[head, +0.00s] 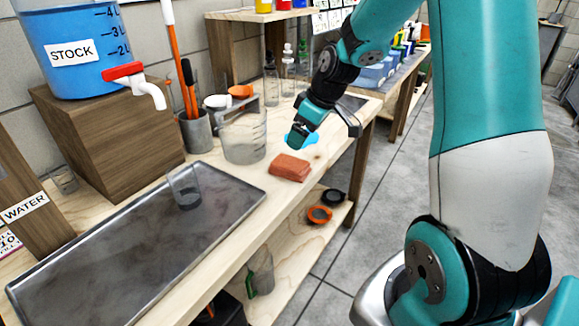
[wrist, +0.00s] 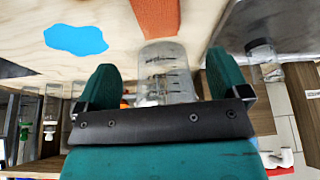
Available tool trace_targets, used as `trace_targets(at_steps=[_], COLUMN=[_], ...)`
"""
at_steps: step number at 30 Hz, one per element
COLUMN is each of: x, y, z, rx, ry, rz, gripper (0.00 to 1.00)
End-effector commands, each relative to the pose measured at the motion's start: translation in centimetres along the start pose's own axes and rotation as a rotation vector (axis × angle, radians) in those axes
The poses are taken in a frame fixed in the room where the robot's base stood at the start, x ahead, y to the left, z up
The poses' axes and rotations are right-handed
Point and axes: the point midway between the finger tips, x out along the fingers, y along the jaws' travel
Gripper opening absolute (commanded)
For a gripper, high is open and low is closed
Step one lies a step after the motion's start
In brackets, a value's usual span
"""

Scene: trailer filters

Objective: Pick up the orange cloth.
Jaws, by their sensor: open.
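The orange cloth (head: 290,168) lies folded on the wooden bench near its front edge, to the right of a large clear beaker (head: 243,137). My gripper (head: 298,138) is above the bench, a little behind the cloth in the head view, and does not appear to touch it. In the wrist view, my gripper (wrist: 164,72) is open with nothing held between its fingers. The cloth (wrist: 157,17) shows there at the top edge, partly cut off and beyond the fingertips. The beaker (wrist: 165,75) shows between the fingers, farther off.
A blue patch (wrist: 77,39) lies on the bench beside the cloth. A metal tray (head: 110,270) with a small glass fills the left bench. A blue stock tank (head: 75,50) stands on a wooden block. Bottles (head: 271,80) stand behind. A lower shelf holds dark and orange rings (head: 319,214).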

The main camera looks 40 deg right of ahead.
Motion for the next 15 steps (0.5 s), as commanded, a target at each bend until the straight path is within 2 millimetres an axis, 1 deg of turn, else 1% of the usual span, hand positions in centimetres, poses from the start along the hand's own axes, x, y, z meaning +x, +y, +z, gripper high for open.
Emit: trace_targets(at_steps=[1, 6, 9, 13, 15], x=[1.4, 4.6, 5.6, 6.3, 7.1], y=[-0.1, -0.1, -0.1, -0.1, -0.1], z=[0.1, 0.0, 0.0, 0.0, 0.1], rx=[0.0, 0.0, 0.0, 0.0, 0.0], ry=[-0.004, -0.002, -0.001, -0.001, -0.002], rz=[-0.005, -0.004, -0.002, -0.001, -0.002], gripper=[0.94, 0.94, 0.94, 0.94, 0.94])
